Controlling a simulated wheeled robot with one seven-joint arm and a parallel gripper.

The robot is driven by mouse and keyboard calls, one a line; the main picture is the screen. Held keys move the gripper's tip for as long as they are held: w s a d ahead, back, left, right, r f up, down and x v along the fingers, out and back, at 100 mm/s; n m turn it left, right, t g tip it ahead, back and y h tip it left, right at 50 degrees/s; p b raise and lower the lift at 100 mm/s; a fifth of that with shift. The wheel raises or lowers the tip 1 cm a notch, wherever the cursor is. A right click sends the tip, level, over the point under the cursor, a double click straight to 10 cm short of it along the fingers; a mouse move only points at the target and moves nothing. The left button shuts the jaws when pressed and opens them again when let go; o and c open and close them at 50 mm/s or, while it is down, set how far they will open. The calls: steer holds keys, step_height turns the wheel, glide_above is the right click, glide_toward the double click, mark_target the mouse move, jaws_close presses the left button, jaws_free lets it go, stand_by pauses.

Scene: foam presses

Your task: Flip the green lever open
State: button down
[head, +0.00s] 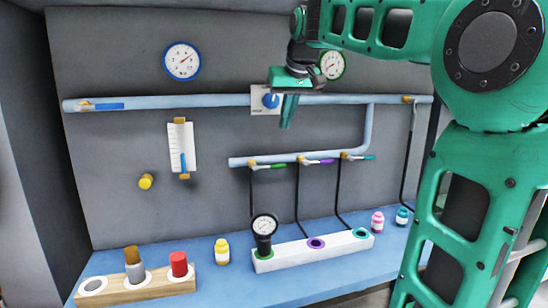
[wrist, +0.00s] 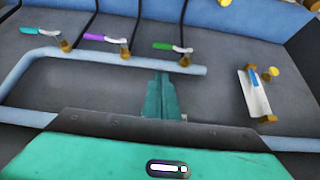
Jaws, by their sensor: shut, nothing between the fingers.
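The green lever (head: 278,166) is on a small valve at the left end of the lower light-blue pipe (head: 300,158). Its handle lies roughly along the pipe, with the green grip pointing right in the head view. In the wrist view, which is turned over, the green lever (wrist: 163,46) lies just beyond my fingertips, with its grip pointing left. My gripper (head: 286,126) hangs in front of the panel, above the lever and apart from it. Its fingers (wrist: 161,76) are shut together and empty, pointing toward the lever's pipe in the wrist view.
A purple lever (head: 320,162) and a teal lever (head: 361,157) sit farther right on the same pipe. A blue knob (head: 271,101) is on the upper pipe, beside my gripper. A black gauge (head: 264,228) stands in the white holder below. The panel between the pipes is mostly free.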

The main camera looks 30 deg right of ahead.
steer(key=shift+w+a+r, duration=0.1)
steer(key=shift+w+r, duration=0.2)
steer(key=shift+r, duration=0.1)
glide_above(278, 166)
steer(key=f, duration=0.8)
steer(key=shift+w+f, duration=0.25)
steer(key=shift+w, duration=0.05)
steer(key=f, duration=0.3)
steer(key=shift+s, duration=0.35)
steer(key=shift+f, duration=0.4)
